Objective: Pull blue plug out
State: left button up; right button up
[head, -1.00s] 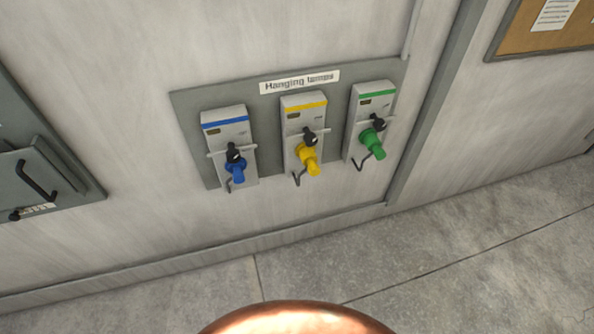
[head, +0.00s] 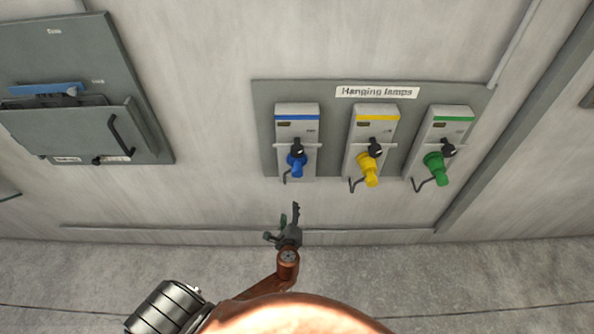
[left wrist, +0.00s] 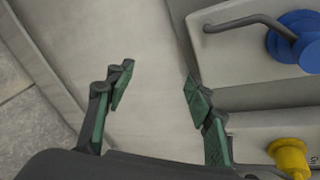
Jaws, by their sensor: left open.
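The blue plug (head: 297,163) sits in the left unit of the "Hanging lamps" panel, below a black knob. In the left wrist view the blue plug (left wrist: 297,42) is at the upper right, partly cut off by the frame edge. My left gripper (head: 289,212) is below the blue plug in the head view, apart from it. In the left wrist view its two green-padded fingers (left wrist: 158,88) are spread with nothing between them but grey wall behind. My right gripper is not in view.
A yellow plug (head: 369,168) and a green plug (head: 437,168) sit in units to the right. Bent dark handles hang beside the plugs. A grey wall box (head: 75,130) with a handle is at the left. The wall below the panel is bare.

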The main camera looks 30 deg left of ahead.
aim_at(297, 174)
pick_arm(q)
jog(key=r+t, duration=0.1)
jog(key=r, duration=0.4)
jog(key=w+d+r+m+t+y, duration=0.1)
jog(key=r, duration=0.5)
jog(key=w+d+r+t+y, duration=0.1)
jog(key=r, duration=0.5)
jog(key=shift+w+d+r+m, duration=0.1)
jog(key=shift+r+m, duration=0.1)
jog(key=shift+m, duration=0.2)
jog(key=p+x, duration=0.1)
jog(key=x, duration=0.6)
jog(key=shift+c, duration=0.2)
grip_shut()
